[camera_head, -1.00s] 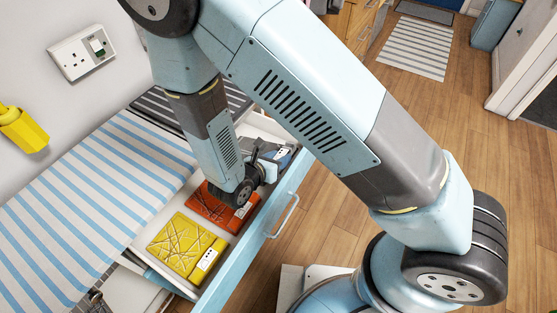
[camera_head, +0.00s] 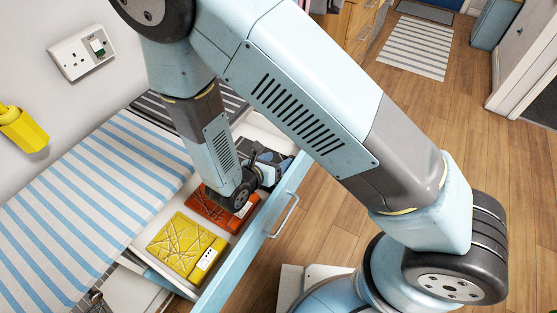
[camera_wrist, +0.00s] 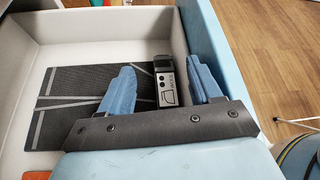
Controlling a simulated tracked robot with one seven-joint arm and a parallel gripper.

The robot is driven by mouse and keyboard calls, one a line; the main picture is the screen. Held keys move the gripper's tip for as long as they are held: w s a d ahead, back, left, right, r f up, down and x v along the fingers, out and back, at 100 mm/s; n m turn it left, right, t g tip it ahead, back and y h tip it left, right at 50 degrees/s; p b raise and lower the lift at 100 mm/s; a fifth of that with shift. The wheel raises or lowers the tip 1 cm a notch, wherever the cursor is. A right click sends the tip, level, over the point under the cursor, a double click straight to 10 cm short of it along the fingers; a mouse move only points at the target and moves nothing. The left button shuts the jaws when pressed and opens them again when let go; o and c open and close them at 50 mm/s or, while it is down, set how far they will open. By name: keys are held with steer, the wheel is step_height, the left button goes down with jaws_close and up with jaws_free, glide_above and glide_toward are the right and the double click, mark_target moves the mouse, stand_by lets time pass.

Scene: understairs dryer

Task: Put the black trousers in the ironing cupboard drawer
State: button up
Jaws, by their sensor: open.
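The black trousers (camera_wrist: 66,92) lie folded flat in the open drawer, dark with grey lines, in the wrist view. A dark tag (camera_wrist: 165,88) with white print is at their right edge. My gripper (camera_wrist: 163,86) is open, its two blue fingers on either side of this tag, holding nothing. I cannot tell whether the fingers touch the trousers. The drawer has a light-coloured inside (camera_wrist: 112,24) and a blue front (camera_head: 249,240) with a handle. In the head view my arm hides most of the trousers.
A folded yellow item (camera_head: 185,243) and a folded red-orange item (camera_head: 212,210) lie nearer in the same drawer. A blue-striped ironing board (camera_head: 95,200) is left of the drawer. Wooden floor to the right is clear up to a striped rug (camera_head: 416,47).

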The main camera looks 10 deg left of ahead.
steer(key=v, duration=1.1)
steer(key=shift+d+r, duration=0.1)
steer(key=w+d+r+m+g, duration=0.4)
steer(key=w+d+r+m, duration=0.1)
steer(key=d+r+m, duration=0.4)
steer(key=w+d+r+m+g, duration=0.5)
steer(key=d+r+m, duration=0.3)
steer(key=d+r, duration=0.25)
steer(key=s+d+r+m+t+y, duration=0.1)
steer(key=s+d+r+m+y, duration=0.2)
steer(key=d+r+m, duration=0.5)
steer(key=s+d+r+m+t+y, duration=0.2)
steer(key=s+d+r+m+y, duration=0.1)
steer(key=d+r+m, duration=0.5)
steer(key=shift+s+d+r, duration=0.2)
steer(key=shift+s+r, duration=0.55)
steer(key=shift+s, duration=0.1)
